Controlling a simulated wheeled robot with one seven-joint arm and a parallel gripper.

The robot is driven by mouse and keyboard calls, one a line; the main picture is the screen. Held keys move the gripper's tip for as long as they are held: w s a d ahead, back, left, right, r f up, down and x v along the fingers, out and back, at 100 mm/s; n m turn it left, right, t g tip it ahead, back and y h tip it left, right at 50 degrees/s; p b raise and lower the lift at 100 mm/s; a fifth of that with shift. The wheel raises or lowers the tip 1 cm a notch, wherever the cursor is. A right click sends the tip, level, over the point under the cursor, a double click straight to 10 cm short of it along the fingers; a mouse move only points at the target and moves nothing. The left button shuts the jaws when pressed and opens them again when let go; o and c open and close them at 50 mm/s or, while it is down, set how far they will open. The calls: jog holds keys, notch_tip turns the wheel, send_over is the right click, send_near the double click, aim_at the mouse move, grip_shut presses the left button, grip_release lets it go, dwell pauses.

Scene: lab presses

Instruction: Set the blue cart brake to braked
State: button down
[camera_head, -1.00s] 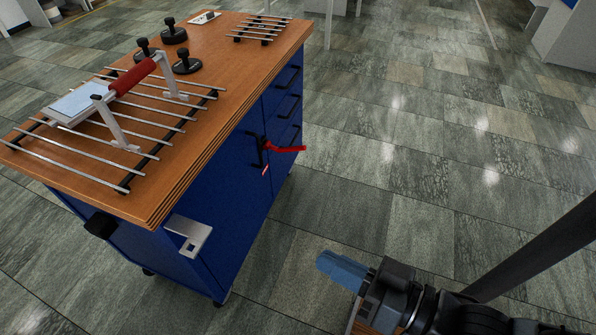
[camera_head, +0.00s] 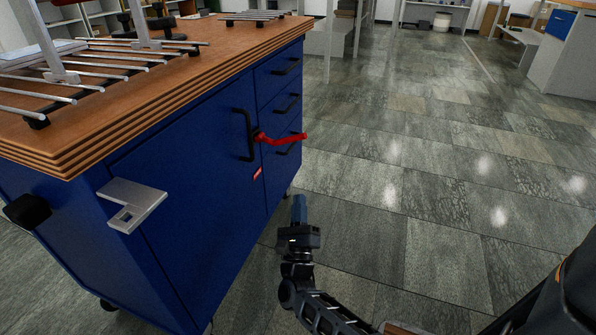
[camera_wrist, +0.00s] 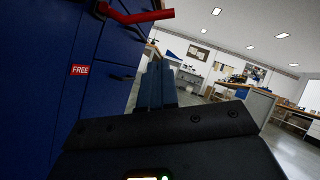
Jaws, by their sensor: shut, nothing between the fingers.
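The blue cart (camera_head: 190,170) stands at the left with a wooden top. Its red brake lever (camera_head: 282,138) sticks out to the right from the front face, beside a black door handle (camera_head: 245,135). A small red label (camera_head: 257,173) lies below the lever; in the wrist view the label (camera_wrist: 80,70) reads FREE. The red lever (camera_wrist: 135,14) also shows at the top of the wrist view. My gripper (camera_head: 299,200) is shut and empty, below and slightly right of the lever, apart from it. Its blue fingers (camera_wrist: 157,85) point away from the wrist camera.
A metal bracket (camera_head: 132,203) juts from the cart's near face. Black drawer handles (camera_head: 288,104) stand out right of the door. Rods and a press sit on the wooden top (camera_head: 190,60). The tiled floor (camera_head: 420,160) to the right is clear.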

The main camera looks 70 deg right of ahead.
jog(key=shift+w+d+f+m+g, duration=0.1)
jog(key=shift+d+f+m+g, duration=0.1)
jog(key=shift+d+m+g, duration=0.3)
jog(key=shift+d, duration=0.2)
jog(key=w+d+r, duration=0.4)
jog(key=d+r, duration=0.4)
jog(key=shift+w+d+r, duration=0.3)
jog(key=shift+w, duration=0.05)
